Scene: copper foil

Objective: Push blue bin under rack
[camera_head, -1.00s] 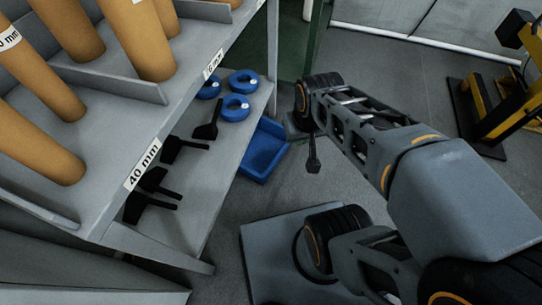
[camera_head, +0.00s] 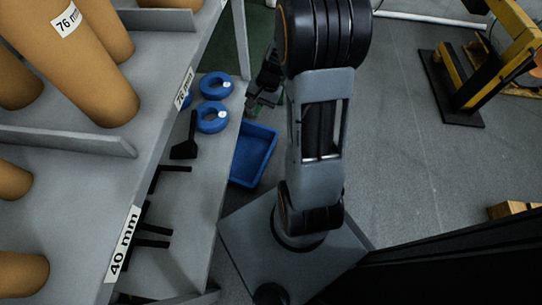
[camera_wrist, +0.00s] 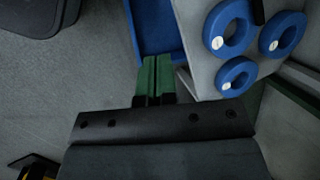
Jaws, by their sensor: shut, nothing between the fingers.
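The blue bin (camera_head: 266,155) sits upright on the floor beside the lower shelf of the grey rack (camera_head: 190,215). It is open-topped and looks empty. Its left side is close to or partly hidden by the shelf edge. My gripper (camera_head: 252,112) is at the bin's far end, low beside the rack's far corner. In the wrist view my gripper's green fingers (camera_wrist: 152,68) are shut with nothing between them. Their tips are at the near edge of the blue bin (camera_wrist: 153,25); I cannot tell whether they touch it.
Blue rings (camera_head: 213,118) and black tools (camera_head: 184,148) lie on the rack's lower shelf. Tan tubes (camera_head: 88,75) fill the upper shelf. A yellow-and-black stand (camera_head: 455,95) is at the right. The floor (camera_head: 405,150) between it and my arm is clear.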

